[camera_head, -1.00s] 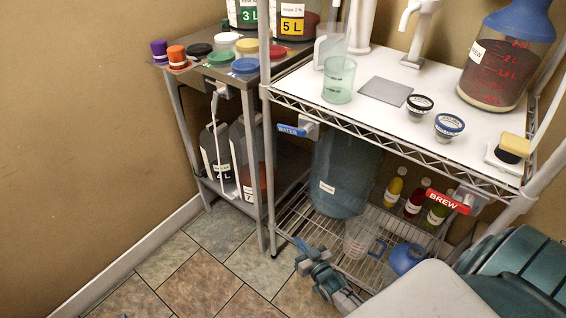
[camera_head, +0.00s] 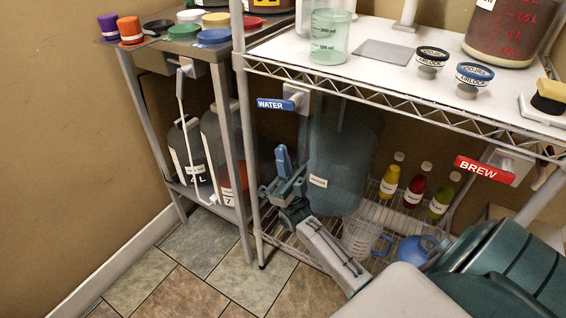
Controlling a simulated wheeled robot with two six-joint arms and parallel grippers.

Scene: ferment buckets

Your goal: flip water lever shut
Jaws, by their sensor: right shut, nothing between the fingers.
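The water lever (camera_head: 275,104) is a blue handle labelled WATER. It lies roughly level and points left from a pale valve body on the front edge of the rack's upper shelf. My right gripper (camera_head: 282,156) is below the lever, in front of the rack's lower part, with its fingers pointing up. It is shut and empty, and a clear gap separates it from the lever. The large blue water jug (camera_head: 343,160) is behind and right of the gripper. My left gripper is out of view.
A red BREW lever (camera_head: 484,168) is on the shelf edge at right. A measuring cup (camera_head: 329,38) and two airlock lids stand on the white shelf (camera_head: 290,52). A rack post (camera_head: 244,130) stands left of the gripper. Small bottles and a clear pitcher (camera_head: 362,238) sit low.

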